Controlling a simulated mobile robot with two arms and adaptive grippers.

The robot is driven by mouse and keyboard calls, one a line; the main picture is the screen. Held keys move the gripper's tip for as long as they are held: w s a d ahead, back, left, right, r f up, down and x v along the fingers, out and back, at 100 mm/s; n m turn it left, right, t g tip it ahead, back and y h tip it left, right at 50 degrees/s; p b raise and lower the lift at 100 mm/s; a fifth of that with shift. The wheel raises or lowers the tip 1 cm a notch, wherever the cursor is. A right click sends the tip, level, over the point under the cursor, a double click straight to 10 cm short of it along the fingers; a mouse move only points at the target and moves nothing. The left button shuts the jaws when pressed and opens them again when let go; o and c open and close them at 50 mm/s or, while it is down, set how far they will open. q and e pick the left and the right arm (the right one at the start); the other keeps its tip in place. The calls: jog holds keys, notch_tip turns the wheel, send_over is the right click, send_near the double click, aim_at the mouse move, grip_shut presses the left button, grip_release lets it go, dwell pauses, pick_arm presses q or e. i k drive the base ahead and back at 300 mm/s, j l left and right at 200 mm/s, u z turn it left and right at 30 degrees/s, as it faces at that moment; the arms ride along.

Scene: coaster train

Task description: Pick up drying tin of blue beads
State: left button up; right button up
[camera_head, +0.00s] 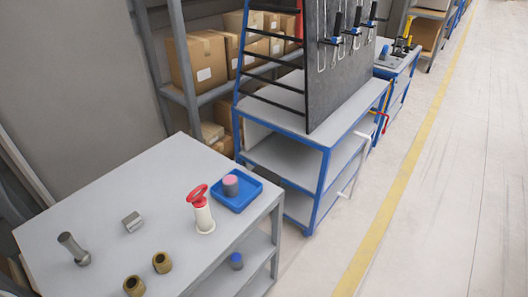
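A similar grey tin with a pink top (230,185) stands in a blue tray (248,199) on the tabletop. The single beads are too small to make out. Neither of my grippers is in view.
The grey tabletop (110,200) also holds a red-handled white device (202,212), two brass cylinders (162,262), a metal block (132,221) and a metal rod piece (73,248). A blue-framed cart (285,160) stands behind. The floor (430,230) at right is clear.

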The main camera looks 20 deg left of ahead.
aim_at(236, 262)
jog(key=j+u, duration=0.1)
jog(key=u, duration=0.75)
